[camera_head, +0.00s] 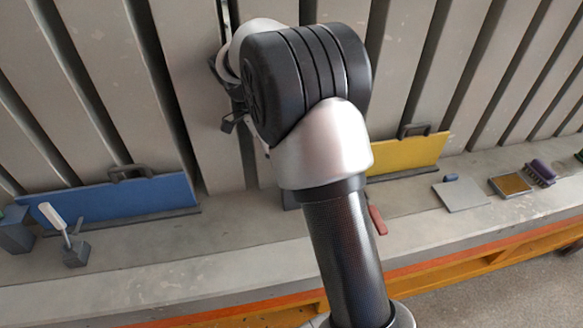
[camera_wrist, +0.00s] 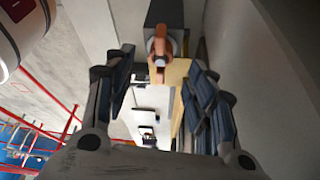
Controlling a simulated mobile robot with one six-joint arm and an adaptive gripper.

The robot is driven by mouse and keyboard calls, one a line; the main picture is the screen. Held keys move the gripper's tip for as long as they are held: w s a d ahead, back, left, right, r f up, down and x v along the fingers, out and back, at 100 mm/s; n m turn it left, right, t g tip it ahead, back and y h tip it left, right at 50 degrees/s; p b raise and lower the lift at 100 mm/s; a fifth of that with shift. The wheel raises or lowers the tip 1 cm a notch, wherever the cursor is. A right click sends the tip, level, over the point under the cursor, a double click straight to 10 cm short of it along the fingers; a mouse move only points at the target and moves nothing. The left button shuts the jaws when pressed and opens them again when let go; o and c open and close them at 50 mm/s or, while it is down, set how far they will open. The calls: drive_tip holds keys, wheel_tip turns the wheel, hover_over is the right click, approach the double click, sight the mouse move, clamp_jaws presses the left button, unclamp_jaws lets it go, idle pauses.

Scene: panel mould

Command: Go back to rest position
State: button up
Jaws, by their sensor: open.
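My gripper (camera_wrist: 166,88) shows in the wrist view with its two dark fingers spread wide apart, one at the left and one at the right. Nothing is held between them. Behind the gap a brown piece (camera_wrist: 160,48) stands against a dark block; I cannot tell what it is. In the head view my arm crosses the middle, and only part of my gripper (camera_head: 232,98) shows to the left of the dark joint, in front of the ribbed grey panel (camera_head: 180,75). The fingertips are largely hidden there.
A blue board (camera_head: 120,198) and a yellow board (camera_head: 408,152) with handles lean on the panel. On the concrete ledge (camera_head: 190,255) stand a white-handled tool (camera_head: 57,220), a grey plate (camera_head: 460,195), a tan block (camera_head: 511,185) and a purple brush (camera_head: 541,171). A red piece (camera_head: 377,219) is partly behind my arm.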

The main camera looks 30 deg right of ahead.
drive_tip(key=v, duration=0.8)
